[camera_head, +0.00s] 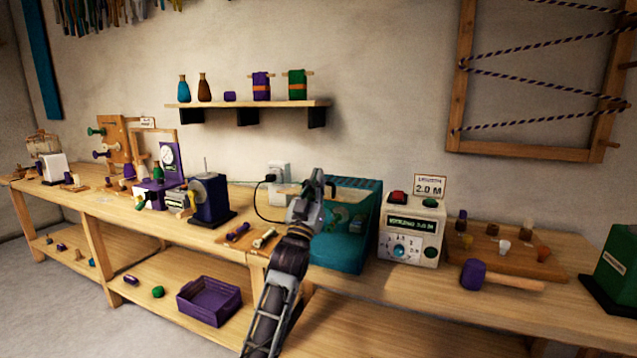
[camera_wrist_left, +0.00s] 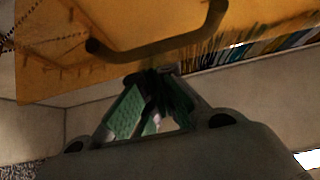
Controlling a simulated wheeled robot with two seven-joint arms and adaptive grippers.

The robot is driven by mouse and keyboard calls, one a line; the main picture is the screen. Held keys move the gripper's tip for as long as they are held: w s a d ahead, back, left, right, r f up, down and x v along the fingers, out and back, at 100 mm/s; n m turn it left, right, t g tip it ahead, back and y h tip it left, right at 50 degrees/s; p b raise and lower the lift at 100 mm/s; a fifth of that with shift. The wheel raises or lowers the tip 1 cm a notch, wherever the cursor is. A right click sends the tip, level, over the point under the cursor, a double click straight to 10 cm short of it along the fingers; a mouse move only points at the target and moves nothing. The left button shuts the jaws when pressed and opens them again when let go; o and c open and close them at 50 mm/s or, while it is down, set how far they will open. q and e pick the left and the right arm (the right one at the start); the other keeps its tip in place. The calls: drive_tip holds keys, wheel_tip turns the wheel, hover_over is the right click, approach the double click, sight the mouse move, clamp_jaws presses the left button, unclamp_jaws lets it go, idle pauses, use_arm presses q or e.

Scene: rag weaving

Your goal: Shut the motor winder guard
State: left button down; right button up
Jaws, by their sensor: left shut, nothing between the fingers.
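The motor winder is a teal box (camera_head: 338,252) on the bench, right of centre in the head view. Its guard looks like an amber see-through panel (camera_head: 349,196) at the upper part of the box; its exact angle is hard to tell there. In the left wrist view the amber guard (camera_wrist_left: 150,20) fills the top, with a dark bar handle (camera_wrist_left: 165,47) across it. My left gripper (camera_head: 318,177) is in front of the box's left side, its fingers shut and empty. In the left wrist view the fingertips (camera_wrist_left: 157,76) are just below the handle; contact cannot be told. My right gripper is out of view.
A cream control box (camera_head: 411,232) stands close right of the winder, with a purple mallet (camera_head: 500,277) beyond it. A dark winder device (camera_head: 209,200) and a socket with a cable (camera_head: 279,174) are to the left. A shelf (camera_head: 248,104) is on the wall above.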

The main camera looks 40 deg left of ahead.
use_arm(q)
drive_tip(key=shift+s+f+t+b, duration=0.2)
drive_tip(key=shift+f+t+b, duration=0.1)
drive_tip(key=shift+f+b, duration=0.45)
drive_tip(key=shift+f, duration=0.25)
wheel_tip(320, 180, down, 17)
drive_tip(key=t+b, duration=0.1)
drive_tip(key=b, duration=0.7)
drive_tip(key=shift+y, duration=0.3)
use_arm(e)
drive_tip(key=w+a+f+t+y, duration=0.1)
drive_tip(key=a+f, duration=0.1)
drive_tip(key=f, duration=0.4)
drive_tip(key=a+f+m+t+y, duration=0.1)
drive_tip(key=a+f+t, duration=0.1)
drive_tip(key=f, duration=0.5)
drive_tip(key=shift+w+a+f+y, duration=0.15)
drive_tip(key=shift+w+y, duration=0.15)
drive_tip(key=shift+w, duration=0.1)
use_arm(q)
drive_tip(key=shift+w, duration=0.1)
